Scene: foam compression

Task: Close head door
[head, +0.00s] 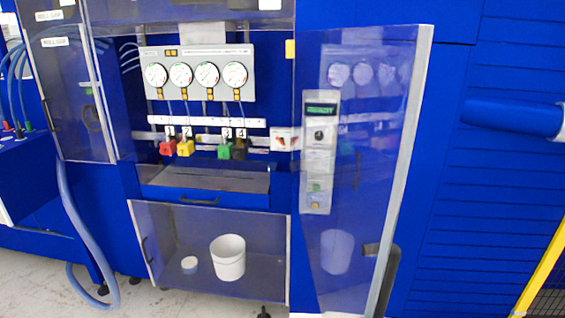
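A tall clear door (375,215) with a pale frame edge stands swung out at the right of the blue machine's opening. Its free edge is on the right, and the gauges and white bucket show as faint reflections in it. A dark rounded part (389,280), possibly a handle, shows at its lower right edge. The uncovered opening shows a gauge panel (197,72) with several round dials and a row of coloured valves (184,147). I see neither of my grippers in the head view.
A lower clear-fronted compartment holds a white bucket (228,258) and a small round container (189,265). A narrow control panel (318,155) with a green display overlaps the door. A blue cylinder (512,117) juts in at right, near a yellow bar (541,270).

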